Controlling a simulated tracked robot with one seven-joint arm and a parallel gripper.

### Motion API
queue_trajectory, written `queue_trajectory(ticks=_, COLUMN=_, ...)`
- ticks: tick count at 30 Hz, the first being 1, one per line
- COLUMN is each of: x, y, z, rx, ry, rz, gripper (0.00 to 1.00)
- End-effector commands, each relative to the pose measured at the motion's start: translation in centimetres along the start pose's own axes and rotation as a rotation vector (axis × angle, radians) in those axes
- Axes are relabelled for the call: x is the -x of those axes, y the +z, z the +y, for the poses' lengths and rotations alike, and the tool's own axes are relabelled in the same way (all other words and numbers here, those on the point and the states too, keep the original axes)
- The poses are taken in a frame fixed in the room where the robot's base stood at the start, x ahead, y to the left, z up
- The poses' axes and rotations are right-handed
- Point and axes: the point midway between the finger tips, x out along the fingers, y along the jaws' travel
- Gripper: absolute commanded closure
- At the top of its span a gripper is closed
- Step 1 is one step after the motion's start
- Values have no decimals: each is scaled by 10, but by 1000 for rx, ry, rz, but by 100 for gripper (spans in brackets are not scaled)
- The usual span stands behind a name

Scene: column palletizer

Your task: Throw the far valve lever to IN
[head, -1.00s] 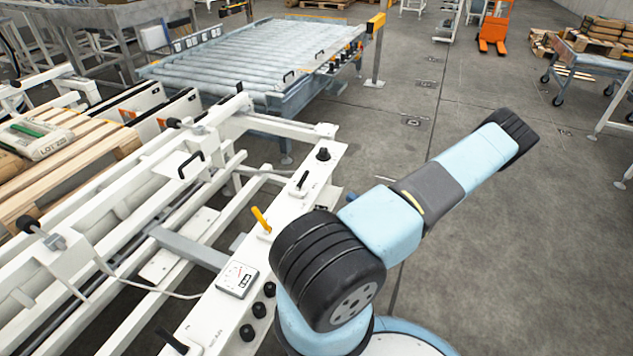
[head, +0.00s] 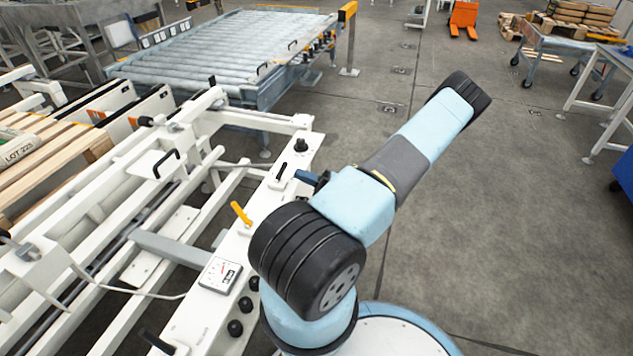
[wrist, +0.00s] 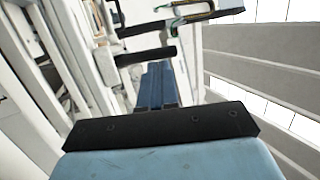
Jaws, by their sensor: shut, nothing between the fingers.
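A white control rail carries a black lever (head: 281,172) near its far end, which I take to be the far valve lever. A yellow lever (head: 241,213) and another black lever (head: 157,341) stand nearer along the rail. My gripper (head: 299,175), dark blue, is shut and empty just right of the far black lever; my arm hides part of it. In the wrist view my gripper (wrist: 158,66) points at a dark bar (wrist: 146,57) just past its tips, probably that lever. I cannot tell whether they touch. The IN marking is not legible.
A black knob (head: 300,146) sits beyond the lever on the rail. A gauge (head: 220,274) and several black knobs are nearer. A roller conveyor (head: 220,65) stands behind. Open floor (head: 500,220) lies to the right.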

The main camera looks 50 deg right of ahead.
Motion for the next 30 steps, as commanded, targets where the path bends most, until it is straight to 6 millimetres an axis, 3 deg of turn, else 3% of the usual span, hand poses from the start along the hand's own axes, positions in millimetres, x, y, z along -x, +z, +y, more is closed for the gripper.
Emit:
queue_trajectory(ticks=9, x=-28, y=0, z=0, rx=0, ry=1, rz=0, gripper=100)
queue_trajectory(ticks=30, x=-25, y=-4, z=-5, rx=-2, ry=47, rz=12, gripper=100)
